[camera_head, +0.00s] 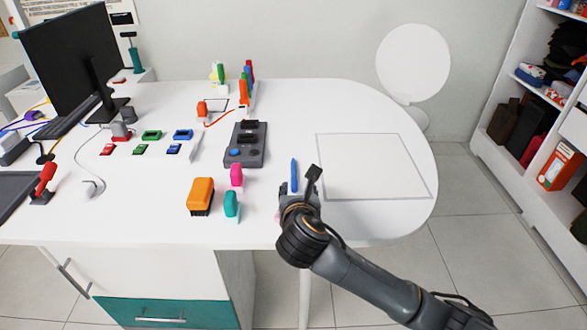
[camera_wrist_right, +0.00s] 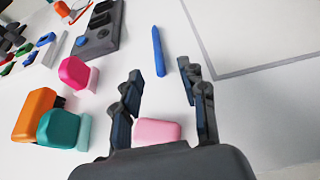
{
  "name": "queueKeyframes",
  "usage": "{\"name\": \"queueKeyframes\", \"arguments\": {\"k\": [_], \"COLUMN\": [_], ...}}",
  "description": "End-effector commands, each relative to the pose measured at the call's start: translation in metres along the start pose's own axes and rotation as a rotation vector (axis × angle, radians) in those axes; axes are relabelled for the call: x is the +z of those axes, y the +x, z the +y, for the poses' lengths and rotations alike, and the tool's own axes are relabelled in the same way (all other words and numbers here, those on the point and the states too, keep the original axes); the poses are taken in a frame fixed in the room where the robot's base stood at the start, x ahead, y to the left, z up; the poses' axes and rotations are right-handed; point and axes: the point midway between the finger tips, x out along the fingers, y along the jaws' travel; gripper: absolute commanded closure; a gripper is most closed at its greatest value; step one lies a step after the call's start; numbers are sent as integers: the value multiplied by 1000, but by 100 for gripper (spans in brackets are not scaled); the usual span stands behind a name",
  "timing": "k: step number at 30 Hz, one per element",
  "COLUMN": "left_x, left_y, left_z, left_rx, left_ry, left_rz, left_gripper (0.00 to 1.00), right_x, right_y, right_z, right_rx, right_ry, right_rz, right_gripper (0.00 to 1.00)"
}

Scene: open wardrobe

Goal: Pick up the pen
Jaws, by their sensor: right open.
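A blue pen (camera_head: 294,175) lies on the white table, pointing away from me, just left of the outlined square. In the right wrist view the blue pen (camera_wrist_right: 158,52) lies beyond the fingertips, roughly ahead of the gap between them. My right gripper (camera_head: 298,184) is over the table at the near end of the pen. In the wrist view the right gripper (camera_wrist_right: 162,80) is open, with nothing between its tips. A pink block (camera_wrist_right: 157,131) lies on the table below the gap, near the palm. My left gripper is not in view.
Left of the pen are a pink eraser (camera_head: 236,174), a teal one (camera_head: 231,204) and an orange brush (camera_head: 201,196). A dark grey tray (camera_head: 258,158) stands behind them. The outlined square (camera_head: 372,166) on the right is empty. A monitor (camera_head: 75,55) stands at far left.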

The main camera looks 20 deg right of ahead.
Motion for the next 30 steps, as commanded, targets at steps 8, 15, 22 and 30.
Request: {"name": "queueKeyframes", "arguments": {"k": [8,15,22,30], "left_x": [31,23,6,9], "left_y": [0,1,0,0], "left_z": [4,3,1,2], "left_rx": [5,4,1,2], "left_ry": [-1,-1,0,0], "left_rz": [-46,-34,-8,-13], "left_gripper": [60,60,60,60], "right_x": [0,1,3,3], "right_y": [53,71,103,119], "right_z": [0,1,7,7], "right_rx": [-2,-1,-2,2], "right_ry": [1,2,1,0], "right_rz": [1,1,2,1], "right_gripper": [58,58,58,58]}}
